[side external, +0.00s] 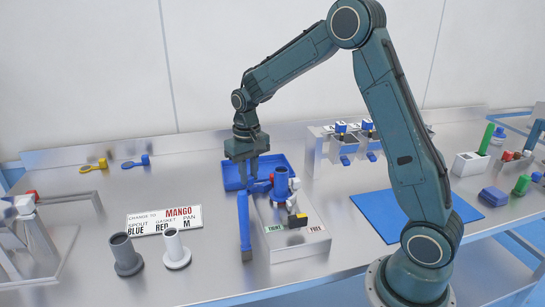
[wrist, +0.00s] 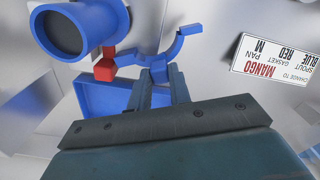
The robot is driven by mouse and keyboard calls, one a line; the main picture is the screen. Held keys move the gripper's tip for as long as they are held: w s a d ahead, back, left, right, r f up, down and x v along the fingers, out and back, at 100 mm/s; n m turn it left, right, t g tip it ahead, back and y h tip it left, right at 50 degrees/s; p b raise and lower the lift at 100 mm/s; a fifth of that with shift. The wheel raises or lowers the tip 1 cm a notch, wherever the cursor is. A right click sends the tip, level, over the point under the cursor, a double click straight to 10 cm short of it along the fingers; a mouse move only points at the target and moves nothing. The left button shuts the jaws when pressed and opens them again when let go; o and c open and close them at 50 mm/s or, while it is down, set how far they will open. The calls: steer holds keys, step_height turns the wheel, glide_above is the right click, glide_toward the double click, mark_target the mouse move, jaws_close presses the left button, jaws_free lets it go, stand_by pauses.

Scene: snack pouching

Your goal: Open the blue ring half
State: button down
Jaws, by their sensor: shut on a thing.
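The blue ring half (wrist: 178,46) is a curved arm with a short block at its free end. In the wrist view it stands out to the right, apart from the blue spout tube (wrist: 82,24). A red block (wrist: 105,66) sits below the spout tube, left of the fingers. In the side view my gripper (side external: 248,180) points down just left of the upright spout tube (side external: 280,184). The ring half is small and partly hidden there.
A grey machine block (side external: 300,237) carries the spout tube. The MANGO card (side external: 164,220) and two tubes, grey (side external: 125,254) and white (side external: 176,249), are left. A blue mat (side external: 405,212) lies right.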

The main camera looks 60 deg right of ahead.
mark_target(249, 176)
stand_by(0.4)
steer(key=c, duration=1.3)
jaws_free()
steer(key=shift+r, duration=0.1)
step_height(249, 176, up, 14)
steer(key=shift+f, duration=0.15)
